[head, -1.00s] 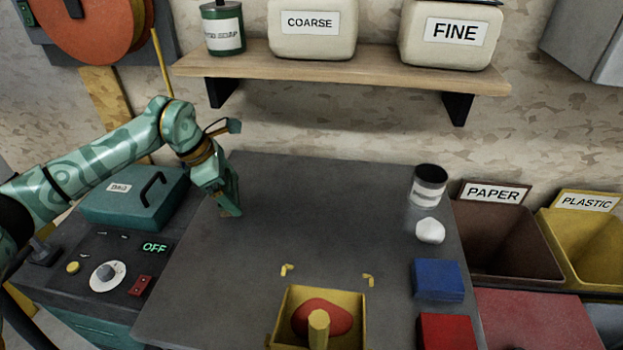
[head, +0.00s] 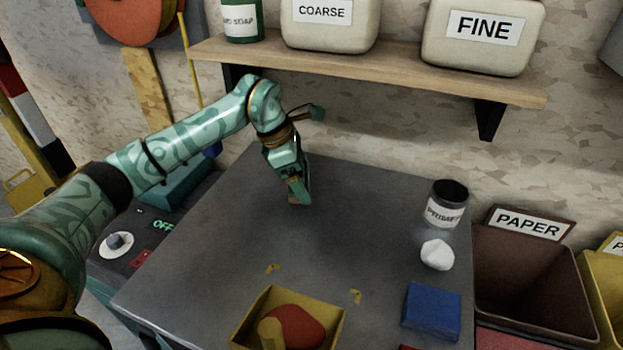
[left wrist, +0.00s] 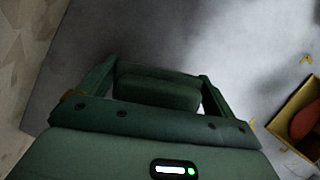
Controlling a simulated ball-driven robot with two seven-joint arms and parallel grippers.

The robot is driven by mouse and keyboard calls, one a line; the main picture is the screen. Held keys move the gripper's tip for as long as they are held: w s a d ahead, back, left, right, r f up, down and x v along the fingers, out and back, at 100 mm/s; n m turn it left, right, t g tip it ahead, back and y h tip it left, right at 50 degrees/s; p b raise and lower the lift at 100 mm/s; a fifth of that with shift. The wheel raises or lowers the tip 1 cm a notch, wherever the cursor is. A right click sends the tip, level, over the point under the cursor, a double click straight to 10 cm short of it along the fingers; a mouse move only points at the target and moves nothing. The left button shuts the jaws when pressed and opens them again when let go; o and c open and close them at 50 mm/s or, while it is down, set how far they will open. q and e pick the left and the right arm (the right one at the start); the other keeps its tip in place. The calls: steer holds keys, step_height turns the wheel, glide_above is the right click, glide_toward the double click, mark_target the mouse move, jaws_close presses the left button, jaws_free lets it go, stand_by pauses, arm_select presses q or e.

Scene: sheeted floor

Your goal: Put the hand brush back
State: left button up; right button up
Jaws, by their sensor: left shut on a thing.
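My left gripper (head: 298,196) is over the back left part of the grey workbench (head: 345,235), pointing down. It is shut on a dark green block-like thing, which I take to be the hand brush (left wrist: 158,90). In the left wrist view this thing lies across between the two fingers. In the head view it is mostly hidden by the fingers, and whether it touches the bench I cannot tell. No other brush is in view. My right gripper is not in view.
A yellow tray (head: 336,325) with a red rounded thing (head: 300,322) stands at the bench front, near small yellow corner marks (head: 355,296). A primer can (head: 445,203), white lump (head: 437,255) and blue block (head: 432,308) line the right side. A wall shelf (head: 370,72) hangs behind. The bench middle is clear.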

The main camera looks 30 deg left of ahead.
arm_select(q)
steer(key=shift+s+f, duration=0.1)
steer(key=shift+f, duration=0.4)
steer(key=shift+s+a+r, duration=0.2)
steer(key=shift+r, duration=0.05)
steer(key=shift+a, duration=0.15)
steer(key=shift+w+f, duration=0.15)
steer(key=o, duration=0.8)
steer(key=shift+o, duration=0.2)
steer(key=shift+r, duration=0.2)
steer(key=shift+a+r+p, duration=0.1)
steer(key=shift+r+p, duration=0.2)
steer(key=shift+r, duration=0.3)
steer(key=s+a, duration=0.2)
steer(key=a, duration=0.1)
steer(key=s+a+p, duration=0.1)
steer(key=s+a, duration=0.3)
steer(key=a, duration=0.1)
steer(key=shift+s+a+p, duration=0.3)
steer(key=shift+s+p, duration=0.05)
steer(key=shift+s, duration=0.05)
steer(key=shift+s+a+f, duration=0.1)
steer(key=shift+s+a, duration=0.25)
steer(key=shift+a, duration=0.2)
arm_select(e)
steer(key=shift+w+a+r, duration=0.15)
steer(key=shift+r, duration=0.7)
